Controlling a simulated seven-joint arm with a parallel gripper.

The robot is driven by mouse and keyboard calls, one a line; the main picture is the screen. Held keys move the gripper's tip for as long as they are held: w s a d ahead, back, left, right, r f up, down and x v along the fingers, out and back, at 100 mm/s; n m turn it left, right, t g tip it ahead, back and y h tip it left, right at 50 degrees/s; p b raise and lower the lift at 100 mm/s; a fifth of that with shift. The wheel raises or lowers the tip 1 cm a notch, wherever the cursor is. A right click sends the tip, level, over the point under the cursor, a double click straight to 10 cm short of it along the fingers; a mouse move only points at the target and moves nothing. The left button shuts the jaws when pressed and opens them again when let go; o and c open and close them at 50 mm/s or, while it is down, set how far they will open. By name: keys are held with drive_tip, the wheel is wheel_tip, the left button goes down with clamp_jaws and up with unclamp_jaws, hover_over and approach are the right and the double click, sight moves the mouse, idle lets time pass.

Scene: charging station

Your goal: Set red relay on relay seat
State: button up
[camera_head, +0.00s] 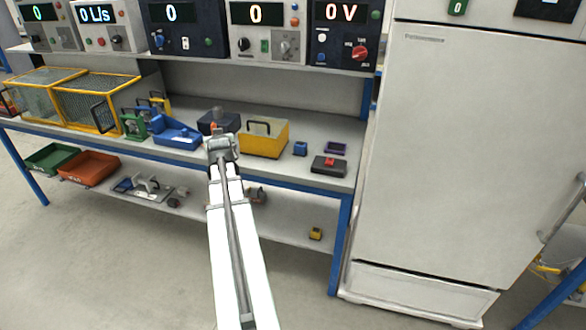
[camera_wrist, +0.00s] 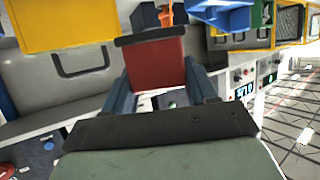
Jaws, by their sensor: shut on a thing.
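The red relay (camera_wrist: 158,64) shows in the wrist view as a red block with a dark edge along its top. My gripper (camera_wrist: 163,88) is shut on it, with a blue-grey finger on each side. In the head view my gripper (camera_head: 218,132) is above the bench, in front of the dark box and left of the yellow box; I cannot make out the relay there clearly. No part is clearly labelled as the relay seat. A small dark purple-rimmed square holder (camera_head: 335,148) at the bench's right may be it; a dark block with a red top (camera_head: 329,166) lies in front.
A yellow box (camera_head: 264,138) and a small blue block (camera_head: 300,148) stand right of my gripper. Instruments (camera_head: 262,35) line the shelf above. A tall white cabinet (camera_head: 465,150) borders the bench's right end.

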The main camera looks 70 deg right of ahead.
drive_tip(key=s+d+f+m+g+h, duration=0.1)
drive_tip(key=s+d+m+g, duration=0.2)
drive_tip(key=s+d, duration=0.4)
drive_tip(key=s+d+f+m+g+h, duration=0.1)
drive_tip(key=s+d+m+g, duration=0.2)
drive_tip(key=s+d, duration=0.4)
drive_tip(key=s+g, duration=0.1)
drive_tip(key=s, duration=0.7)
drive_tip(key=shift+s+d+f+m, duration=0.15)
drive_tip(key=shift+s+f+m, duration=0.15)
drive_tip(key=shift+s, duration=0.05)
drive_tip(key=shift+f, duration=4.8)
drive_tip(key=shift+f, duration=0.1)
drive_tip(key=o, duration=1.2)
drive_tip(key=shift+c, duration=0.2)
drive_tip(key=shift+f, duration=0.1)
